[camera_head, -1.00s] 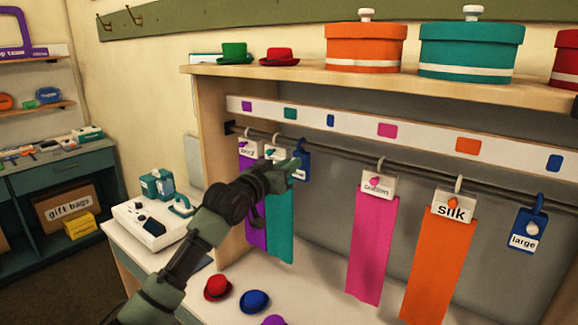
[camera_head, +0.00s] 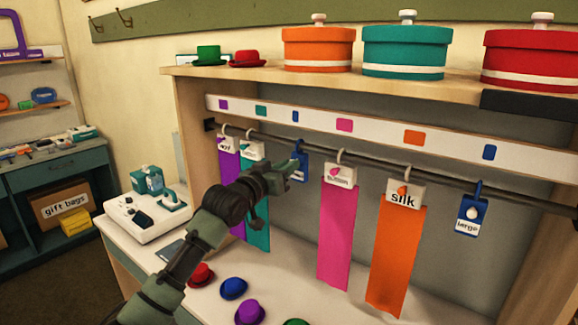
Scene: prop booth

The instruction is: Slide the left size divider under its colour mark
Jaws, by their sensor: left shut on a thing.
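The left size divider (camera_head: 303,160) is a small blue tag hanging on the rail between the teal and pink swatches. My left gripper (camera_head: 291,169) is shut on it from the left and covers much of its face, so its label is mostly hidden. Its blue colour mark (camera_head: 295,117) is on the white strip (camera_head: 380,131) above. The divider hangs roughly below this mark, slightly to its right in the picture. The other size divider (camera_head: 472,215), blue and labelled "large", hangs at the right below another blue mark (camera_head: 489,152). My right gripper is out of view.
Purple (camera_head: 230,170), teal (camera_head: 260,232), pink (camera_head: 338,235) and orange (camera_head: 396,255) swatches hang from the dark rail (camera_head: 440,183). The rail has a clear stretch between the divider and the pink swatch. Small hats lie on the counter (camera_head: 270,283) below.

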